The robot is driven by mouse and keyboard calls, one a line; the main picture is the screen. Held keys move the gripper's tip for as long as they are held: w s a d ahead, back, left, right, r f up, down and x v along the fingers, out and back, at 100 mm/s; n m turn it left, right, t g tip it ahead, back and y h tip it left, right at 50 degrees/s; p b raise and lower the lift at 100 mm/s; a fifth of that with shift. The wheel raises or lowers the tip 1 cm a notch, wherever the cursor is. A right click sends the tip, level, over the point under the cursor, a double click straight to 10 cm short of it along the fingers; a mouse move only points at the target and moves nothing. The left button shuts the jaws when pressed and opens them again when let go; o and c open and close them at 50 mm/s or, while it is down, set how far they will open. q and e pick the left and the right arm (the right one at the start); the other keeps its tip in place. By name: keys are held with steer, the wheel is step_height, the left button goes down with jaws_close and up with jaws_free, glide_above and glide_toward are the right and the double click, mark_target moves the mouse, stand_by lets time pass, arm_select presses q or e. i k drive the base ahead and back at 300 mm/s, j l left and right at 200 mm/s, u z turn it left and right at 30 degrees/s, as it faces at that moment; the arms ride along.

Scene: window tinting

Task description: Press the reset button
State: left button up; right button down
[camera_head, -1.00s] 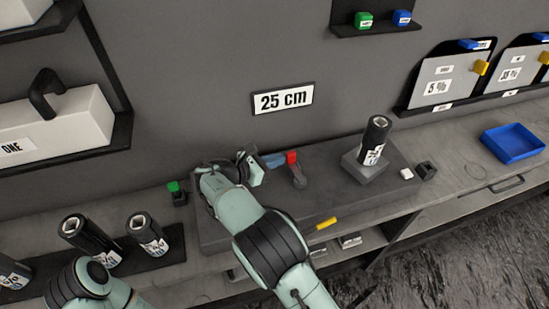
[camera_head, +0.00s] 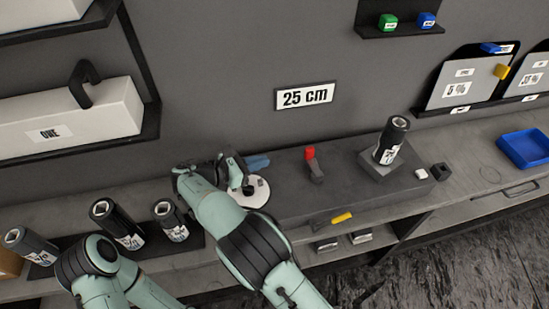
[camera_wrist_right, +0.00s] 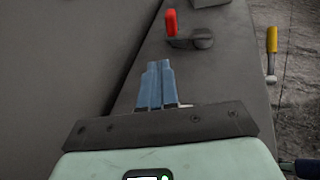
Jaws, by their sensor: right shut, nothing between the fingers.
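No control in view carries a readable reset label. A small white block (camera_head: 421,174) sits at the right end of the dark raised machine bed (camera_head: 340,196), with a small black block (camera_head: 440,172) beside it. A green-topped piece at the bed's left end showed earlier; my right arm now covers that spot. My right gripper (camera_head: 258,162) has blue fingers, pressed together and empty, over the left part of the bed. They also show in the right wrist view (camera_wrist_right: 157,84). My left arm is at the lower left; its gripper is out of view.
A red-topped lever (camera_head: 311,160) stands on the bed right of my right fingers. A black roll (camera_head: 391,140) stands on a grey block. Several rolls stand at left. A yellow-handled tool (camera_head: 342,218) lies at the front edge. A blue tray (camera_head: 525,147) is far right.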

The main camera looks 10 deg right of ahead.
mark_target(421, 174)
steer(key=k, duration=1)
